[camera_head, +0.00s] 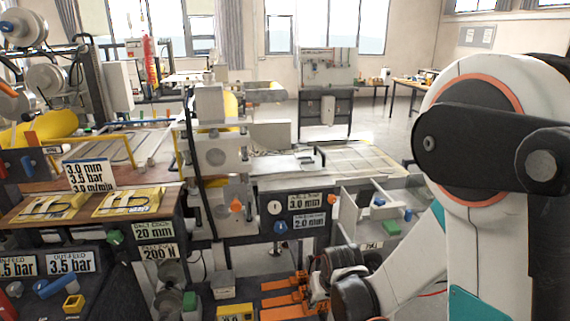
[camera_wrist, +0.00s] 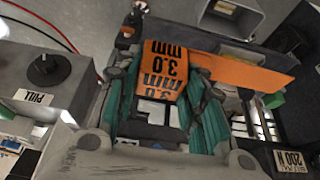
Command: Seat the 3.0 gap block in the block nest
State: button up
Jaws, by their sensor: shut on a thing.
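My gripper (camera_wrist: 165,82) is shut on an orange 3.0 gap block (camera_wrist: 167,62). Its teal finger pads stand on both sides of the block, and its "3.0 mm" labels face my wrist camera. A long orange part of the block extends to the right in the wrist view. In the head view my gripper (camera_head: 312,284) is low at bottom centre, at the right end of several orange pieces (camera_head: 284,299). I cannot tell there which piece is the held block. I cannot pick out the block nest with certainty in either view.
A grey box with a black knob (camera_wrist: 48,70) is left of my gripper in the wrist view. A "200 N" label (camera_wrist: 289,160) is at lower right. In the head view the laminating machine (camera_head: 215,155) stands behind, and a divided tray (camera_head: 372,222) is to the right.

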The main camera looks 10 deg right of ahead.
aim_at(287, 163)
jog(key=i+j+z, duration=0.3)
jog(key=i+j, duration=0.15)
jog(key=j, duration=0.2)
jog(key=i+j+z, duration=0.15)
jog(key=j, duration=0.25)
jog(key=i, duration=0.1)
